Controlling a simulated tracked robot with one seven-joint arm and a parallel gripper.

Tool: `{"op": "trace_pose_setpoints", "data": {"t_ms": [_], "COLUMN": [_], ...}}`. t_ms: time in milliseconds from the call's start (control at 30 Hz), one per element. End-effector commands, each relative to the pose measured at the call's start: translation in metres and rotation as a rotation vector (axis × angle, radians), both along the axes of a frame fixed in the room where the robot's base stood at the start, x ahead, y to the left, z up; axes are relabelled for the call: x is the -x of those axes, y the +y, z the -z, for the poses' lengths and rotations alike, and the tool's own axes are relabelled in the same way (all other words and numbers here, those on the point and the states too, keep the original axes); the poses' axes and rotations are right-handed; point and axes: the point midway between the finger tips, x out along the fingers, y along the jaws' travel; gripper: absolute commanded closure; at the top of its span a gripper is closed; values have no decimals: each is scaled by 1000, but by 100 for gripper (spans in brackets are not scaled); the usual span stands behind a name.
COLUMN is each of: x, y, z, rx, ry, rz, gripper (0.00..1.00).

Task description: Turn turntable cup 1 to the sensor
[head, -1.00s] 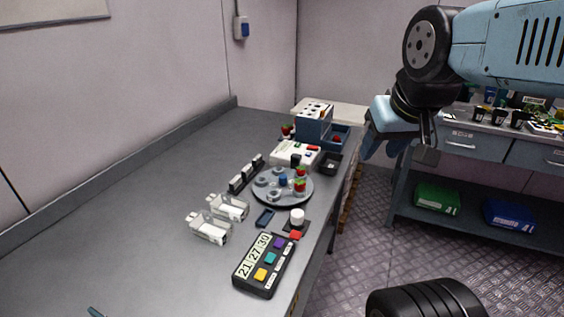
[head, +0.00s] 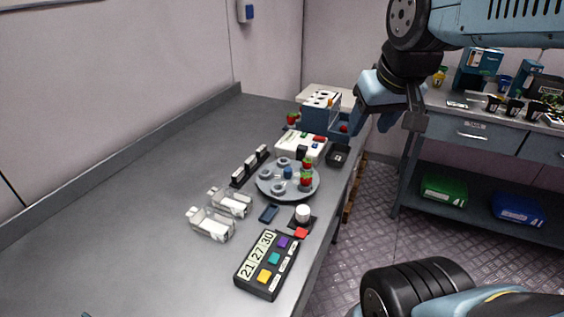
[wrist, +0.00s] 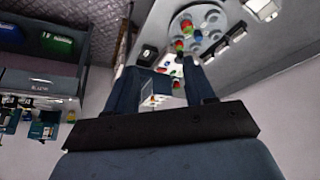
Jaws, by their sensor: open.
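The round grey turntable (head: 270,190) lies on the bench, with several cup rings on it, a blue post (head: 288,172) near its middle and red and green berries (head: 306,178) at its right side. Which cup is number 1 cannot be read. A white and dark box (head: 301,148), perhaps the sensor, stands just behind it. My gripper (head: 398,122) is open and empty in the air, right of and above the bench, apart from the turntable. In the wrist view my fingers (wrist: 165,90) are spread, with the turntable (wrist: 213,38) beyond them.
A black panel with coloured buttons (head: 268,264) and a white knob (head: 303,214) stand in front of the turntable. Clear boxes (head: 212,224) lie left. A blue box (head: 321,112) stands at the back. The bench's left side is clear. A drawer bench (head: 470,132) stands at right.

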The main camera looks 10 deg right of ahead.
Motion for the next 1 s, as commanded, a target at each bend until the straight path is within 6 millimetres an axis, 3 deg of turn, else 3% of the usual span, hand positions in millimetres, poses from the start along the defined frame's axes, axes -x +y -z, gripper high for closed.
{"op": "trace_pose_setpoints", "data": {"t_ms": [367, 700, 1000], "x": [-83, -154, -192], "y": [33, 77, 108], "z": [16, 56, 93], "rx": [61, 103, 121], "ry": [176, 329, 421], "rz": [-190, -375, -492], "gripper": [46, 46, 46]}}
